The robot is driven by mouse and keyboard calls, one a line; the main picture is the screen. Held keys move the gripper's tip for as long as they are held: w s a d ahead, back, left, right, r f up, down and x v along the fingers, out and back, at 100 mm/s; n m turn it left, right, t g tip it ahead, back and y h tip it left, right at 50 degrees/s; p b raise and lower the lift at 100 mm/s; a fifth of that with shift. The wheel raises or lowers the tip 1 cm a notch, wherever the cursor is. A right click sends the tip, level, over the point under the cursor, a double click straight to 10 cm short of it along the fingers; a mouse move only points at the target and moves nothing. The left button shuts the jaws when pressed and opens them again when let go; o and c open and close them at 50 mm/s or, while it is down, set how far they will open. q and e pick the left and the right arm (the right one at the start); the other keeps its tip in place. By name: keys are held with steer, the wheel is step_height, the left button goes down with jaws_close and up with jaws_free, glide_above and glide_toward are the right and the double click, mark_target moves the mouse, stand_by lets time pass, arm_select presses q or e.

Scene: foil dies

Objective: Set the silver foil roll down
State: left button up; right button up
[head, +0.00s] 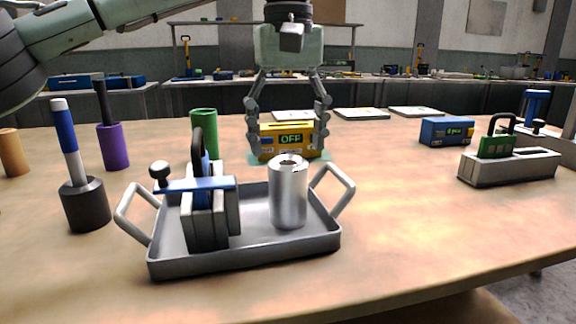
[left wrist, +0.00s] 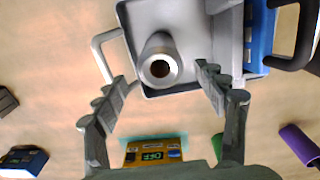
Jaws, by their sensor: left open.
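The silver foil roll (head: 289,195) stands upright in the right part of a grey tray (head: 250,260) with two handles. In the left wrist view the roll (left wrist: 159,62) shows its open top end, inside the tray (left wrist: 160,12). My left gripper (head: 288,148) is open and empty. In the head view it hangs behind and above the roll, in front of a yellow box reading OFF (head: 268,142). In the left wrist view the fingers (left wrist: 165,95) are spread on either side below the roll, apart from it. My right gripper is not in view.
A clamp-like tool with a blue plate (head: 208,205) stands in the tray's left half. Green (head: 204,122), purple (head: 113,146) and orange (head: 12,152) rolls stand left. A dark holder with a blue-and-white rod (head: 85,205) is beside the tray. The table's right front is clear.

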arm_select(q)
steer(key=shift+r, duration=2)
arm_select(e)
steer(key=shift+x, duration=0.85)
